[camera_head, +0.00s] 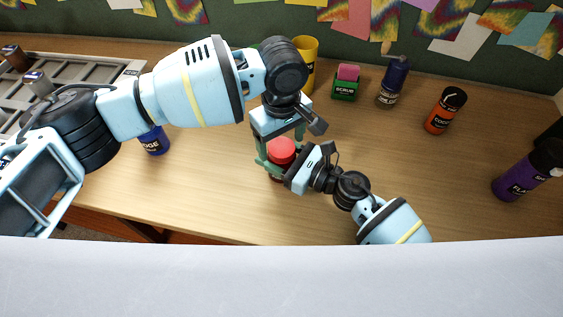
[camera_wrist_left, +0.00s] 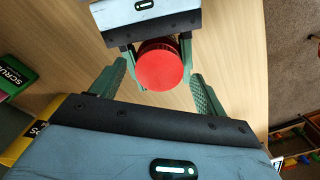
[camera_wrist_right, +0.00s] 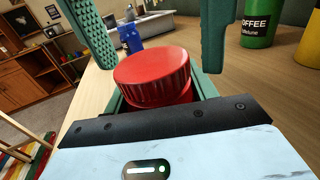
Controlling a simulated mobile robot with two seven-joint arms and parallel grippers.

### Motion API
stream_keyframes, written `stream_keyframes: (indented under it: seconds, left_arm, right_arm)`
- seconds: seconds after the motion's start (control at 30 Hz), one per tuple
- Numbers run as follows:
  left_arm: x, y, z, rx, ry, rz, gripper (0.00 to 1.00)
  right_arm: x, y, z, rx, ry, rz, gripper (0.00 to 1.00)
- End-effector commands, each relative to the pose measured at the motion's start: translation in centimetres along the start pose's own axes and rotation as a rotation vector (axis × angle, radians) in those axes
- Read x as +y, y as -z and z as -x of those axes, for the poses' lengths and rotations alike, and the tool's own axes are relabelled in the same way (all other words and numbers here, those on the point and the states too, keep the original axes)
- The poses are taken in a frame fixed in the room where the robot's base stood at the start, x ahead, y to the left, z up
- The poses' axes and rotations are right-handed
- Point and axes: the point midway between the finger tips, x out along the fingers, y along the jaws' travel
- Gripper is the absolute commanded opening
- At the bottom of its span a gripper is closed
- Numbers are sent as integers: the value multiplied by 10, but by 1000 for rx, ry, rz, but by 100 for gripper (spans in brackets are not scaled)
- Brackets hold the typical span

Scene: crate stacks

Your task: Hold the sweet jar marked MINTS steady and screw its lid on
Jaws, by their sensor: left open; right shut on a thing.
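The sweet jar (camera_wrist_right: 178,99) stands on the wooden table, a red body mostly hidden by my grippers; its label does not show. A red ribbed lid (camera_wrist_right: 152,76) sits on top of it and also shows in the head view (camera_head: 281,150) and the left wrist view (camera_wrist_left: 160,66). I cannot tell how far it is screwed down. My right gripper (camera_wrist_right: 162,98) is shut on the jar body from the side, below the lid. My left gripper (camera_wrist_left: 158,86) points down from above, open, its green fingers on either side of the lid with gaps between.
A blue jar (camera_head: 154,141) stands left of my grippers. A grey tray (camera_head: 92,72) lies at the far left. Behind are a yellow container (camera_head: 308,62), a green SCRUB box (camera_head: 345,90) and a dark blue bottle (camera_head: 393,82). Orange (camera_head: 440,117) and purple (camera_head: 520,178) bottles stand right.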

Motion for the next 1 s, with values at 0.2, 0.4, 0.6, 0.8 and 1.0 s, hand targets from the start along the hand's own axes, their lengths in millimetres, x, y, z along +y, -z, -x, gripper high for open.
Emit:
stream_keyframes:
  seconds: [0.2,0.4,0.6,0.8,1.0]
  left_arm:
    - [0,0,-7,0,-1,-1,75]
    - [0,0,-7,0,-1,-1,75]
    - [0,0,-7,0,-1,-1,50]
    - [0,0,-7,0,0,-1,29]
    - [0,-1,-7,-2,2,-119,29]
  right_arm:
    - [0,0,0,1,1,0,0]
    - [0,0,0,1,1,0,0]
    - [0,0,0,1,1,0,0]
    - [0,0,0,1,1,0,0]
    - [-1,0,0,1,2,0,0]
